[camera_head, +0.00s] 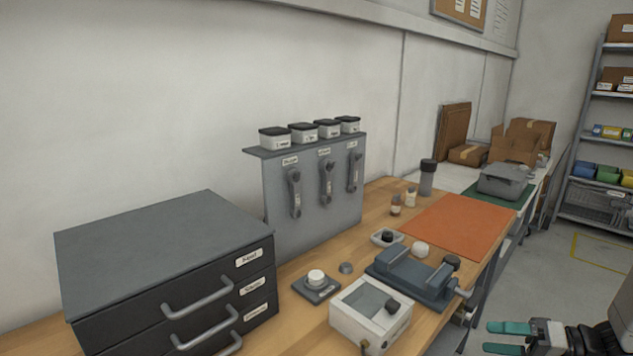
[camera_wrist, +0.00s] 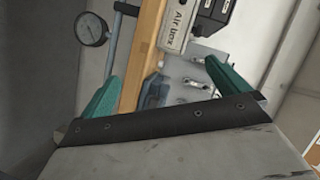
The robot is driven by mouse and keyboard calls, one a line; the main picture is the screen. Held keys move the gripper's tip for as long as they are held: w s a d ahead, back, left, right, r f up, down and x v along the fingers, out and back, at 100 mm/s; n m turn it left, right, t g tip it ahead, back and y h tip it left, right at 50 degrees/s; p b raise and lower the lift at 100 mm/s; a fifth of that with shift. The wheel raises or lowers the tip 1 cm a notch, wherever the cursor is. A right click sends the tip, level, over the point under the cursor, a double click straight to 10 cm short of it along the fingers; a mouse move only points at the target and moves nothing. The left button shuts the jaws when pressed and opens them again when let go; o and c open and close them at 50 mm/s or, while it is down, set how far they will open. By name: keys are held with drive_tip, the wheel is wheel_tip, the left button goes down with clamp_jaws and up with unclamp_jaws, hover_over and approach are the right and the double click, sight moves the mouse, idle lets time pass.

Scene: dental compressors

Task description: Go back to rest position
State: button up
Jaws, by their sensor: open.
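My gripper (camera_head: 507,338) is at the lower right of the head view, beside the workbench's front edge and over the floor side. Its two teal fingers are apart, with nothing between them. In the wrist view the fingers (camera_wrist: 165,80) stand wide apart at left and right, and the space between them is empty. Beyond them the wrist view shows a tilted wooden edge, a pale box labelled "Air box" (camera_wrist: 178,28) and a round gauge (camera_wrist: 92,28). My gripper touches nothing that I can see.
The wooden bench holds a dark drawer cabinet (camera_head: 165,265), a grey tool panel (camera_head: 315,195), a white box with a screen (camera_head: 371,315), a blue-grey vise (camera_head: 415,276) and an orange mat (camera_head: 458,222). A shelf rack (camera_head: 600,130) stands at far right. Floor (camera_head: 560,275) is clear between.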

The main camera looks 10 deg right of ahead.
drive_tip(key=s+a+r+g+h, duration=0.3)
drive_tip(key=s+a+r+h, duration=0.4)
drive_tip(key=r, duration=0.2)
drive_tip(key=s+a+r+g+h, duration=0.3)
drive_tip(key=s+a+r+h, duration=0.3)
drive_tip(key=s+a+r, duration=0.2)
wheel_tip(320, 180, up, 3)
drive_tip(key=shift+a+f+n+h, duration=0.2)
drive_tip(key=shift+a+n+h, duration=0.05)
drive_tip(key=shift+n+h, duration=0.15)
